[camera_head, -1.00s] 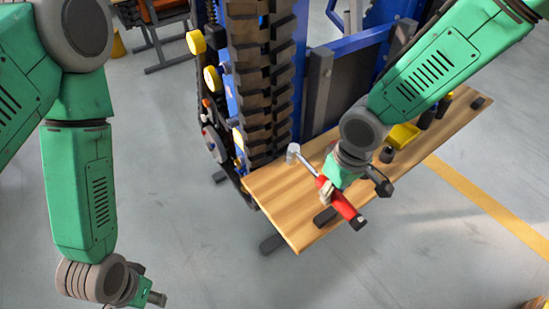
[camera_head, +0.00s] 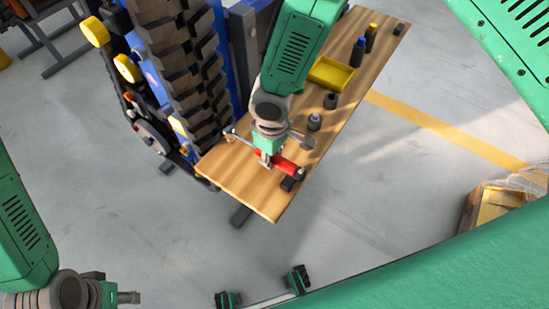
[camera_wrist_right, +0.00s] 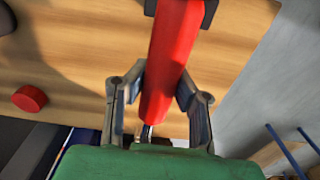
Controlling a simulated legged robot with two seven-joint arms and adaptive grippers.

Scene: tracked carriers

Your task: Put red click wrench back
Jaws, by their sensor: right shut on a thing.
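The red click wrench (camera_head: 290,168) is in my right gripper (camera_head: 266,160), over the near part of the wooden bench top (camera_head: 243,190). Its red handle points to the right, and its metal head appears to be at the left, partly behind the gripper. In the right wrist view the red handle (camera_wrist_right: 168,60) runs between the two fingers of the right gripper (camera_wrist_right: 155,100). Whether the wrench touches the wood is unclear. My left gripper (camera_head: 130,297) is at the bottom left, away from the bench; its finger opening is too small to tell.
A yellow tray (camera_head: 331,73), dark sockets and bottles with blue (camera_head: 358,50) and yellow caps stand further along the bench. A tracked carrier (camera_head: 185,60) stands left of it. A red disc (camera_wrist_right: 30,98) shows in the wrist view. A wrapped box (camera_head: 500,205) is at right.

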